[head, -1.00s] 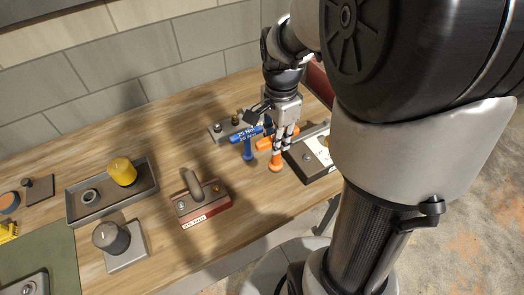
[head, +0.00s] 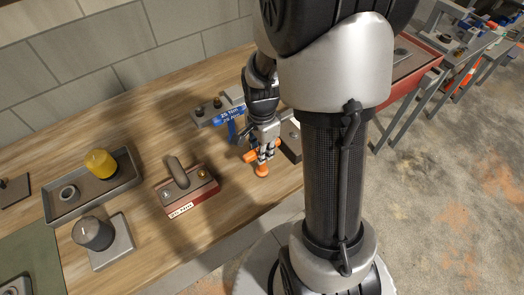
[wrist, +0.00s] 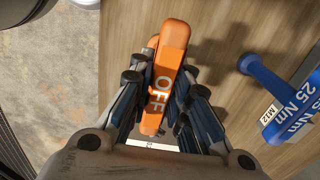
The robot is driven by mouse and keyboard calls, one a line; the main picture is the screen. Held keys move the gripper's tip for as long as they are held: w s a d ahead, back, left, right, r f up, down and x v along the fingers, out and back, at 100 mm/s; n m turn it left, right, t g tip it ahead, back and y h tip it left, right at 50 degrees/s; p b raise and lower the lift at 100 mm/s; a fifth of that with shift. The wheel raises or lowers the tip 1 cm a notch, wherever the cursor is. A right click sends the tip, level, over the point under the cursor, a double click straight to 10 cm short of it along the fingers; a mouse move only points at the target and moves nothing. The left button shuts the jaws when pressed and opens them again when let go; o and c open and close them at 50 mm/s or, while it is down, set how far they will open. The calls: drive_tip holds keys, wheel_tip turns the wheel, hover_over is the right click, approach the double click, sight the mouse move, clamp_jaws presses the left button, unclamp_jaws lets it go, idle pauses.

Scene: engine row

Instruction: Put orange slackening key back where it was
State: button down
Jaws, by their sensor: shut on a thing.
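The orange slackening key (head: 262,168) is held upright between the fingers of my gripper (head: 267,151), near the front edge of the wooden bench. In the wrist view the key (wrist: 165,75) shows its orange bar with "OFF" on it, between my fingers (wrist: 165,110). I cannot tell whether its lower end touches the bench. A blue key marked "25 Nm" (head: 229,117) stands behind and left of my gripper in the head view; it is at the right in the wrist view (wrist: 287,108).
A grey block with studs (head: 208,108) lies behind the blue key. A red-based block with a handle (head: 186,196) stands left of my gripper. A grey tray (head: 122,189) with a yellow cap (head: 100,163) is farther left. A dark plate (head: 290,146) is partly hidden by my arm.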

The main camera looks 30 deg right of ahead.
drive_tip(key=shift+r, duration=0.15)
drive_tip(key=shift+f, duration=0.25)
drive_tip(key=c, duration=1.5)
unclamp_jaws()
